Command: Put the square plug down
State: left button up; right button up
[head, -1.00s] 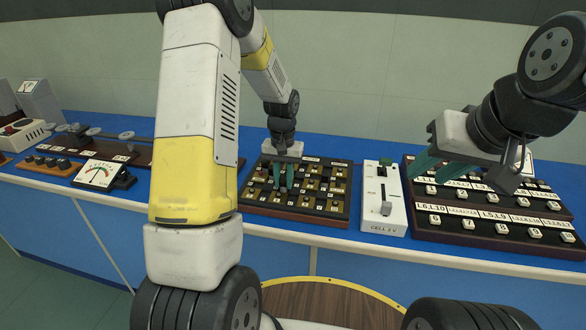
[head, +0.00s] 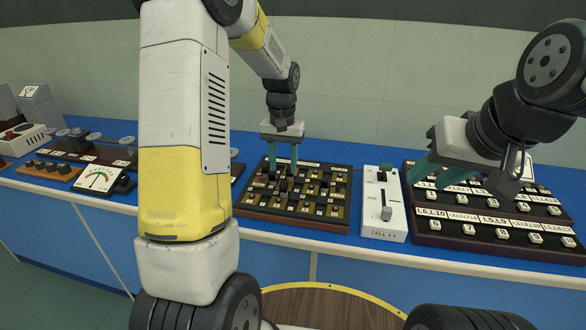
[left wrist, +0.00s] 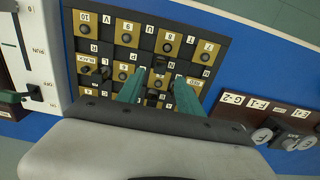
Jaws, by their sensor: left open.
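My left gripper (head: 282,162) is open above the dark plug board (head: 339,206). Its two teal fingers stand apart, with nothing held between them. Below the fingertips a dark plug (head: 283,186) stands in the board among brass blocks. In the left wrist view the open fingers (left wrist: 160,80) straddle a dark plug (left wrist: 159,68) on the board. I cannot tell its square shape at this size. My right gripper (head: 437,172) is open and empty, above the left part of the labelled switch panel (head: 425,232).
A white cell box (head: 384,229) with a lever stands right of the plug board. Left of the board are a meter (head: 98,178), an orange-brown knob strip (head: 48,170) and a dark rail with discs. Other plugs stand close by on the board. Blue bench surface shows between the devices.

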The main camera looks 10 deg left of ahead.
aim_at(283, 183)
pick_arm(q)
jog(key=s+r+t+h, duration=0.1)
jog(key=s+r+t, duration=0.2)
jog(key=s+r, duration=1.05)
jog(key=s+d+r+t+h, duration=0.1)
jog(key=s+d+r+t, duration=0.1)
jog(key=s, duration=0.8)
jog(key=shift+s+r+t, duration=0.4)
jog(key=shift+r+t, duration=0.2)
jog(key=shift+d, duration=0.1)
